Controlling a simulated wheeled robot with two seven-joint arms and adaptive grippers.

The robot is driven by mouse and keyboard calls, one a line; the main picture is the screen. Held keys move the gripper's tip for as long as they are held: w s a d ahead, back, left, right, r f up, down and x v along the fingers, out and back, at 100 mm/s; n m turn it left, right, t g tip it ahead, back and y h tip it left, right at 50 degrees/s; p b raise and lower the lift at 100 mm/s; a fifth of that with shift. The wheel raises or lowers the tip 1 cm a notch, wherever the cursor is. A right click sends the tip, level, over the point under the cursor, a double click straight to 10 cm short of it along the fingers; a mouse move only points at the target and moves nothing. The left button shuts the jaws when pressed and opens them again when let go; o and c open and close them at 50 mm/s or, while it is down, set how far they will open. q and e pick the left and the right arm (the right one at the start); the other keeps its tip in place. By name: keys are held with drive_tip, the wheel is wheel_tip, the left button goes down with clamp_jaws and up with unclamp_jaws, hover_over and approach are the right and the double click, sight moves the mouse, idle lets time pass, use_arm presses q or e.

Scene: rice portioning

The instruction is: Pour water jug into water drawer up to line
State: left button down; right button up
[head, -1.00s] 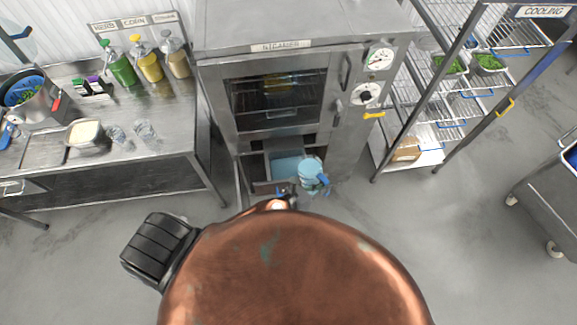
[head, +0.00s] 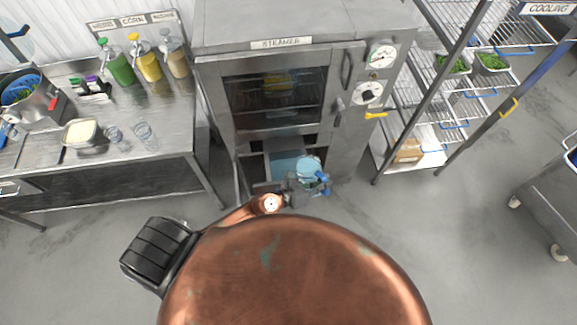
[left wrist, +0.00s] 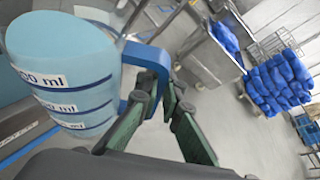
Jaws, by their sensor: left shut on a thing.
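The water jug (head: 308,167) is pale blue with a blue handle. It is at the steamer's lower front, beside the open water drawer (head: 287,164). In the left wrist view the jug (left wrist: 62,50) fills the upper left, with "ml" marks and dark lines. My left gripper (head: 318,183) is shut on its blue handle, and its green-padded fingers (left wrist: 167,95) show in the wrist view. The drawer shows bluish inside; its fill line and water level are too small to tell. I cannot tell how far the jug is tilted or whether water flows. My right gripper is out of view.
The steamer (head: 275,90) stands above the drawer, its door shut. A steel counter (head: 140,175) with bottles, glasses and a rice container is at left. A wire rack (head: 440,125) is at right, with a cart (head: 545,190) beyond. The floor between is clear.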

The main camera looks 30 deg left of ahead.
sight(315, 173)
use_arm(q)
drive_tip(key=shift+w+a+b, duration=0.2)
drive_tip(key=shift+a+b, duration=0.05)
drive_tip(key=shift+b, duration=0.25)
drive_tip(key=shift+w+a+f+n+b, duration=0.1)
drive_tip(key=shift+a+n+b, duration=0.15)
drive_tip(key=shift+b, duration=0.4)
drive_tip(key=shift+w+a+r+n+h+b, duration=0.35)
drive_tip(key=shift+a+r+n+h+b, duration=0.15)
drive_tip(key=shift+a+b, duration=0.3)
drive_tip(key=shift+w+a+r+n+h+b, duration=0.3)
drive_tip(key=shift+a+n+b, duration=0.15)
drive_tip(key=shift+b, duration=0.5)
drive_tip(key=shift+a+r+n+b, duration=0.1)
drive_tip(key=shift+a+n+b, duration=0.2)
drive_tip(key=shift+b, duration=0.15)
drive_tip(key=shift+w, duration=0.1)
drive_tip(key=shift+w+a+f+n+g+h+b, duration=0.3)
drive_tip(key=shift+a+f+n+h+b, duration=0.25)
drive_tip(key=shift+b, duration=1.15)
drive_tip(key=shift+a+r+n, duration=0.15)
drive_tip(key=shift+a+n, duration=0.1)
